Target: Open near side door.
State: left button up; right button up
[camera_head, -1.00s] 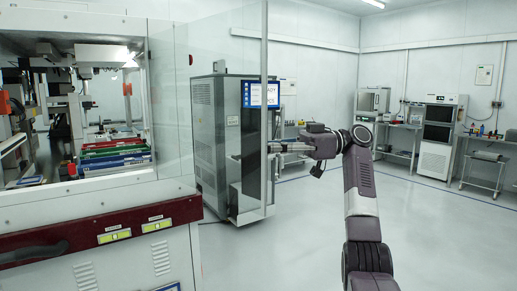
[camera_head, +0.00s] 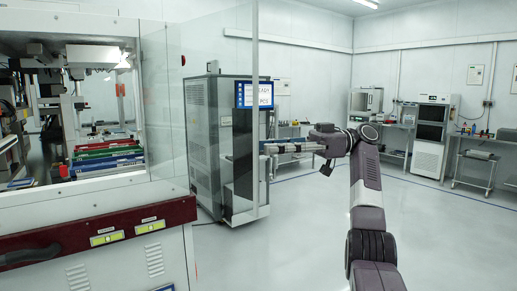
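The near side door is a clear panel (camera_head: 222,45) on the machine at left. It stands swung outward, with its metal-framed free edge (camera_head: 255,60) toward the middle of the picture. My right gripper (camera_head: 266,148) points left, its tips at the door's free edge around mid-height. I cannot tell whether they touch the frame or hold it. The finger gap is too small to read. My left gripper is not in view.
The machine's lower cabinet (camera_head: 100,272) and dark red front rail (camera_head: 90,232) fill the left. A grey cabinet (camera_head: 208,140) with a screen (camera_head: 254,94) shows behind the door. Benches with equipment (camera_head: 433,130) stand along the far right wall. The floor (camera_head: 450,240) at right is clear.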

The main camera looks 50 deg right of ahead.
jog(key=shift+v, duration=1.55)
